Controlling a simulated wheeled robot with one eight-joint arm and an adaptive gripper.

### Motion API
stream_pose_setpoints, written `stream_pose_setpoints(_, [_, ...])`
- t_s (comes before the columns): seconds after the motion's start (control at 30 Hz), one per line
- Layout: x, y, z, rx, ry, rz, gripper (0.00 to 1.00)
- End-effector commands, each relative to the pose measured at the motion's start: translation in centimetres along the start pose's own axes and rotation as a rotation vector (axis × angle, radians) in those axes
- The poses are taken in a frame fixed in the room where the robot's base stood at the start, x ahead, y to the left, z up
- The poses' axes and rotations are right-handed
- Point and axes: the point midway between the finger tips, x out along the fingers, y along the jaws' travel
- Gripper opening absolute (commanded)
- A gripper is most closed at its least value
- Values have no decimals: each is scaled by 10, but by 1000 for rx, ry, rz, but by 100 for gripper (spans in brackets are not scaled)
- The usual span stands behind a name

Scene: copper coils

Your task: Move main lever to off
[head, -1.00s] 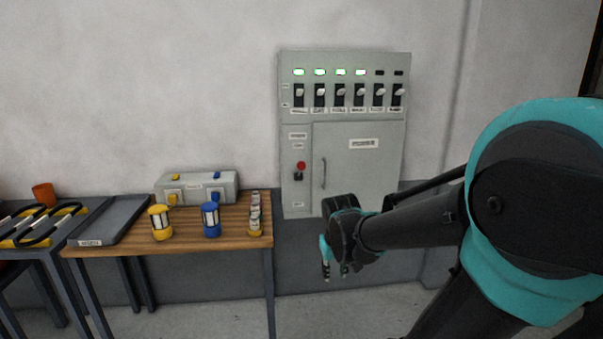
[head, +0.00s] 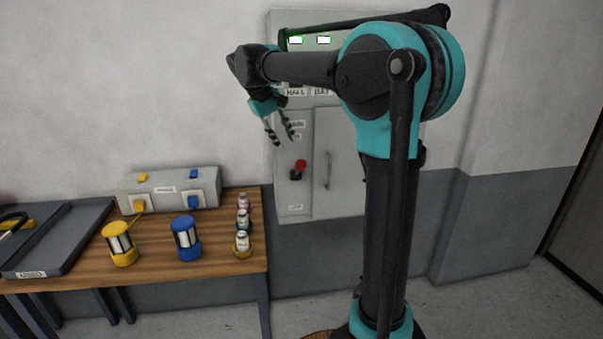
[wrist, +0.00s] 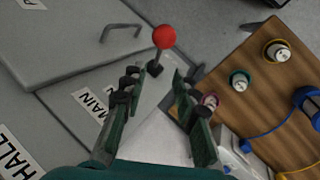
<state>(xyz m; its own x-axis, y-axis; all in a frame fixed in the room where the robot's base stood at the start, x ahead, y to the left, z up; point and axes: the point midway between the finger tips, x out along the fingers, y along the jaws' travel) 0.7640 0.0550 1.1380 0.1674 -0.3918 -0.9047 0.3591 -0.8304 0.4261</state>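The main lever (head: 300,166) has a red ball knob and sits on the left part of the grey wall cabinet (head: 347,160), below a label that reads MAIN. In the wrist view the red knob (wrist: 163,37) shows just beyond my fingertips, roughly between them, with the MAIN label (wrist: 91,104) to its left. My gripper (head: 279,142) is just above and left of the lever in the head view, fingers pointing down. In the wrist view my gripper (wrist: 157,72) has its fingers apart with nothing between them. I see no contact with the knob.
The cabinet door has a handle (head: 327,171) right of the lever. My arm hides most upper switches.

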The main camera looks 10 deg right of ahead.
Motion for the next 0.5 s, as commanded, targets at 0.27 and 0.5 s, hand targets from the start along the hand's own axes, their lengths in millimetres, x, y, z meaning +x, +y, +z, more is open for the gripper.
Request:
stream_pose_setpoints(0.27, [42, 0, 0, 2, 0, -1, 29])
stream_pose_setpoints(0.5, [90, 0, 1, 3, 0, -1, 29])
